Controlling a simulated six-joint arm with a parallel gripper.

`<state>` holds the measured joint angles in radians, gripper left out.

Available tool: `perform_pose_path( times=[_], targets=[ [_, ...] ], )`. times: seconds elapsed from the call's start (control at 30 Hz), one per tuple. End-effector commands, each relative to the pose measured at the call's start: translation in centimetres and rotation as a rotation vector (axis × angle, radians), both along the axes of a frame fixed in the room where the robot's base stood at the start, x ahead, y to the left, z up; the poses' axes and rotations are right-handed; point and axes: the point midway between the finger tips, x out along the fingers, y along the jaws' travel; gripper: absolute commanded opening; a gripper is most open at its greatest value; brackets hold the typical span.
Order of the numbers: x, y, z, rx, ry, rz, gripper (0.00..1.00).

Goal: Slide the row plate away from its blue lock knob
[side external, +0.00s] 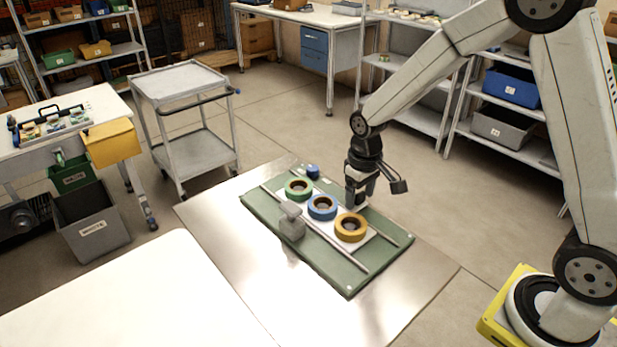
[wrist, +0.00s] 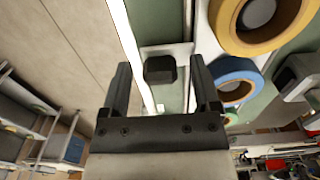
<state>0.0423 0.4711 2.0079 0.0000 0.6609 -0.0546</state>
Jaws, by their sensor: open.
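The white row plate (side external: 372,234) lies on a green base between two rails. It carries a green reel (side external: 299,188), a blue reel (side external: 322,207) and a yellow reel (side external: 351,227). The blue lock knob (side external: 313,171) stands at the far end of the row, past the green reel. My gripper (side external: 358,199) is low over the far-right rail side, beside the reels. In the wrist view my open gripper (wrist: 160,66) has its fingers on either side of a dark block (wrist: 160,69) on a pale tab beside the plate. Contact cannot be told.
A grey block (side external: 291,221) stands near the front rail (side external: 325,244). The green base (side external: 350,288) rests on a shiny metal table (side external: 290,300). A cart (side external: 195,150) stands behind left, and shelves (side external: 500,140) stand behind right.

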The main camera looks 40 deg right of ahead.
Motion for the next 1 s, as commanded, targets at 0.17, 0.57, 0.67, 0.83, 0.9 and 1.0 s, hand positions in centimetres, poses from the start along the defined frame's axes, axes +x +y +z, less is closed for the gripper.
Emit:
perform_pose_path(
  times=[0.17,0.57,0.67,0.83,0.9,1.0],
  targets=[
    [-0.01,0.0,0.01,0.0,0.0,0.0,0.76],
    [0.0,0.0,0.04,0.0,0.0,0.0,0.0],
    [0.0,0.0,0.05,0.0,0.0,0.0,0.0],
    [0.01,-0.01,0.06,0.0,0.0,0.0,0.0],
    [0.01,-0.01,0.07,0.0,0.0,0.0,0.0],
    [0.01,-0.01,0.08,0.0,0.0,0.0,0.0]
  ],
)
